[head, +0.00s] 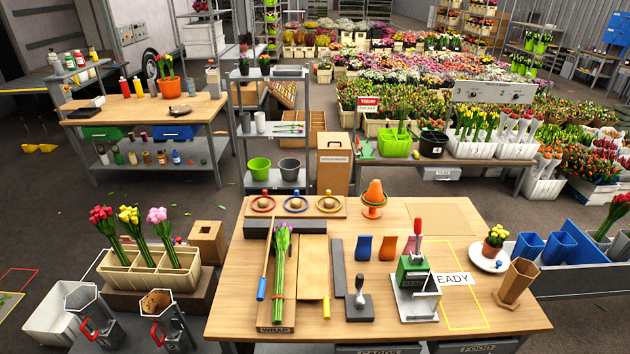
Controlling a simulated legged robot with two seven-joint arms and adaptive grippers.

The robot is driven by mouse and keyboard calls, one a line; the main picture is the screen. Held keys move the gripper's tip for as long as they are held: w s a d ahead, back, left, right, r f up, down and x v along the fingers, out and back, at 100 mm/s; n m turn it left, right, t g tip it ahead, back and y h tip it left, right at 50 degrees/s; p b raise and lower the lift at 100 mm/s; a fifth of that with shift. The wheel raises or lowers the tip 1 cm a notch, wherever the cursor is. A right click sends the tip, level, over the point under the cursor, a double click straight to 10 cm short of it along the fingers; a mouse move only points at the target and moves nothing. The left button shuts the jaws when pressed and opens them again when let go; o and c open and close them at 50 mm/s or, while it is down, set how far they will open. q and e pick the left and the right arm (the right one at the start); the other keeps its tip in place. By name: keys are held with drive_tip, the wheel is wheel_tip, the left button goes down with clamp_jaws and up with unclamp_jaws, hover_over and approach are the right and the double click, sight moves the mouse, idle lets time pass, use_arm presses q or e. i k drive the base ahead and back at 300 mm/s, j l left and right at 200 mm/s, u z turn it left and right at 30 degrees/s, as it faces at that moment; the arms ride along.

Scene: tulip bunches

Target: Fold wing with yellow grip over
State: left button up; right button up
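A wrap station with a front label reading WRAP (274,330) stands on the wooden table. A bunch of pink tulips (281,262) with green stems lies along it, a red-orange band around the stems. To the right of the bunch, a flat tan wing (312,262) lies open, with a yellow grip (326,308) at its front right corner. To the left, a narrow wooden strip runs along the bunch, with a blue grip (262,288) at its front end. I cannot tell whether that wing stands upright. Neither of my grippers shows in the head view.
A grey block (271,229) and a ring board (296,206) lie behind. A tulip crate (148,270) stands left of the table.

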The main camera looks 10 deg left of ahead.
sight(313, 277)
drive_tip(key=l+u, duration=0.95)
drive_tip(key=k+l+u, duration=0.2)
drive_tip(key=l+u, duration=0.25)
drive_tip(key=l, duration=0.1)
